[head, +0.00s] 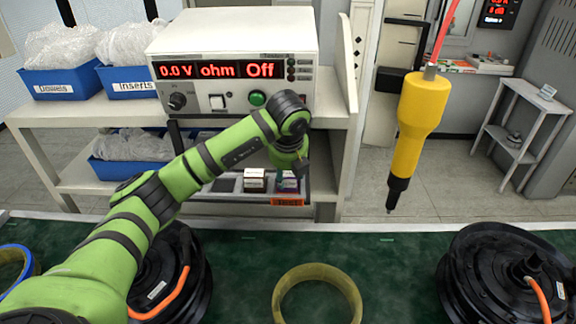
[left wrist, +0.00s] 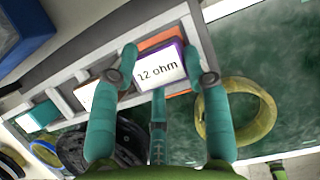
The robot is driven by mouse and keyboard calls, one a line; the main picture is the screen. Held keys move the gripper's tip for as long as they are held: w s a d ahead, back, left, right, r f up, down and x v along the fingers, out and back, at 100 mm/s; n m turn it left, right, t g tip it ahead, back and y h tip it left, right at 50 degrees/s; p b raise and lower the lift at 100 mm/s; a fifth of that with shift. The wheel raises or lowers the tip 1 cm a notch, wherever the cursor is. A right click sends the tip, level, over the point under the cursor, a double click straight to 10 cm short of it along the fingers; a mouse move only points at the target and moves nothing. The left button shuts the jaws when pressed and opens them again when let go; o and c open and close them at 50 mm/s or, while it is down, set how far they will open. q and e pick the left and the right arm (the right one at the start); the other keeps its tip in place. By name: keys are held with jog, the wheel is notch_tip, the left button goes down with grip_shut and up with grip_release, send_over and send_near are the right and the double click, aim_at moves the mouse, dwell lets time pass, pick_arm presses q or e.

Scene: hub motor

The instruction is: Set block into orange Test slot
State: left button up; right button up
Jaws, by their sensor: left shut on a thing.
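My left gripper (head: 290,172) reaches over the rack (head: 232,198) on the shelf below the meter. The block also shows under the gripper in the head view (head: 288,185). The orange Test slot shows as an orange label (head: 288,201) on the rack front and an orange patch (left wrist: 165,38) behind the block in the left wrist view. The block is at this slot; I cannot tell how deep it sits. My right gripper is not in view.
Another white-faced block (head: 255,180) stands in the rack just left. The meter (head: 235,60) above reads 0.0 V, ohm, Off. A yellow tool (head: 418,115) hangs at right. Black hub motors (head: 500,270) and a yellow ring (head: 317,292) lie on the green bench (head: 400,260).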

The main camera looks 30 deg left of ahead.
pick_arm(q)
jog(key=o, duration=1.2)
jog(key=shift+r, duration=0.15)
jog(key=shift+s+r, duration=0.15)
jog(key=shift+r, duration=0.05)
jog(key=shift+b+v, duration=0.85)
jog(key=shift+v, duration=4.85)
